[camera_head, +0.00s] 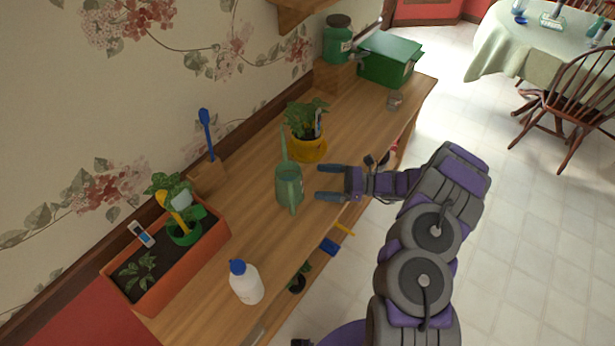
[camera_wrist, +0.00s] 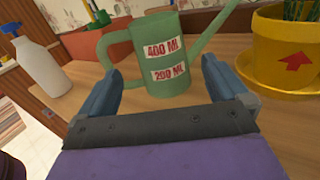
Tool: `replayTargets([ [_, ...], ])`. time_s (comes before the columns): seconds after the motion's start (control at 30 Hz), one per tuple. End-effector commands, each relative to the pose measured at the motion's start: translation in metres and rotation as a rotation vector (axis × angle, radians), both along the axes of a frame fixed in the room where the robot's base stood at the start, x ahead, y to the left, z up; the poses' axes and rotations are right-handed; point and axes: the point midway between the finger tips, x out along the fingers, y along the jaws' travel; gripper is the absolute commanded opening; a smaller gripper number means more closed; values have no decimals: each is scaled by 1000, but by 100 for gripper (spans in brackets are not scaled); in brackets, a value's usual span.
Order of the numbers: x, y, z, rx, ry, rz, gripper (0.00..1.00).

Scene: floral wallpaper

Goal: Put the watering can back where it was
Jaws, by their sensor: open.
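The green watering can (camera_head: 288,188) stands upright on the wooden counter, left of my gripper in the head view. In the wrist view the can (camera_wrist: 158,88) carries labels reading 400 ML and 200 ML. Its handle is on the left and its spout points up to the right. My gripper (camera_head: 318,182) is open and empty, its fingers pointing at the can. In the wrist view the fingertips (camera_wrist: 160,75) appear on either side of the can's lower body, and I cannot tell whether they touch it.
A yellow pot (camera_head: 309,150) with a plant stands just behind the can. A white spray bottle (camera_head: 246,283) with a blue top and an orange planter (camera_head: 168,277) stand to the left. A green box (camera_head: 390,60) is at the far end.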

Motion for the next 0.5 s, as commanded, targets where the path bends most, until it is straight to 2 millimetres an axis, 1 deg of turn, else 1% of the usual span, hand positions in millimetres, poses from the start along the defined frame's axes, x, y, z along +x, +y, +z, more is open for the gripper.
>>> replayTargets([
  [0.03,-1,-7,0,-1,1,-3,100],
  [0.1,-2,-14,0,1,2,-1,100],
  [0.2,-3,-20,0,2,2,0,100],
  [0.4,-4,-21,1,1,0,3,100],
  [0.47,-4,-19,5,-1,-8,12,100],
  [0.5,-6,-16,10,-5,-19,25,100],
])
